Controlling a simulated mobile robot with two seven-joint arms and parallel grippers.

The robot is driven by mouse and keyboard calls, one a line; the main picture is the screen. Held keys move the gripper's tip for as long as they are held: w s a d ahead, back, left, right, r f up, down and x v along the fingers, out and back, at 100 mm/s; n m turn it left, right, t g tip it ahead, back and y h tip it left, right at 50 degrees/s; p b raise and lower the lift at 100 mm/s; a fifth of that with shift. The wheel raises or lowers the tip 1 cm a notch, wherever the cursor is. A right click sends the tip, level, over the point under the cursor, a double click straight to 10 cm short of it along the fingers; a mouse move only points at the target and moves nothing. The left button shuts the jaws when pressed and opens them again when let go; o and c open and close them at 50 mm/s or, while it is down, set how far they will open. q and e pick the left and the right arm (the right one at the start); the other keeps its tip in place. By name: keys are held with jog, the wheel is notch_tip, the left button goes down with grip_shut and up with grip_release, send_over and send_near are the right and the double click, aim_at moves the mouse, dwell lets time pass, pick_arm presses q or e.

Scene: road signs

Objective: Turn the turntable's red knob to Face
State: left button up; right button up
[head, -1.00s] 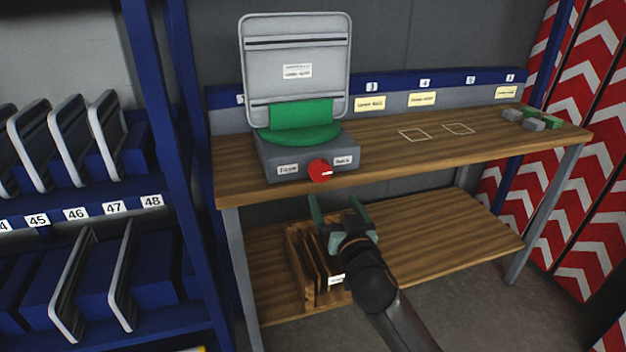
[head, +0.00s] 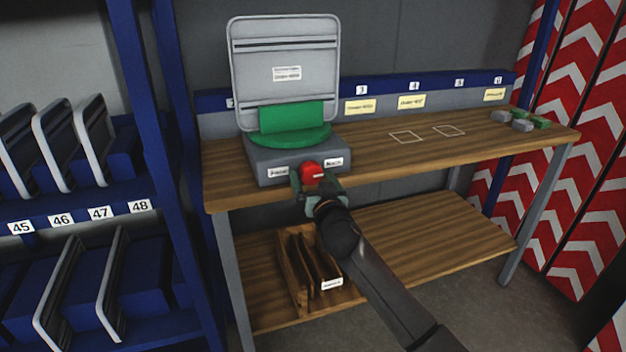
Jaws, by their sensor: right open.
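The turntable (head: 262,168) is a grey box with a green round top, standing on the wooden bench. A grey sign panel (head: 285,95) stands upright on it, its back with rails and a label showing. The red knob (head: 311,171) is on the box's front, between a left label that seems to read Face (head: 279,171) and a right one that seems to read Back (head: 333,162). Its white mark points right, toward Back. My right gripper (head: 315,183) is open, its fingers at either side of the knob's lower part; contact cannot be told. My left gripper is out of view.
A wooden rack (head: 290,270) with dividers stands on the lower shelf (head: 430,240). Small grey and green blocks (head: 522,125) lie at the bench's right end. A blue shelf with sign panels (head: 75,150) is at left. The bench middle is clear.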

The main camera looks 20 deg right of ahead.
jog(key=shift+c, duration=0.4)
jog(key=c, duration=1.3)
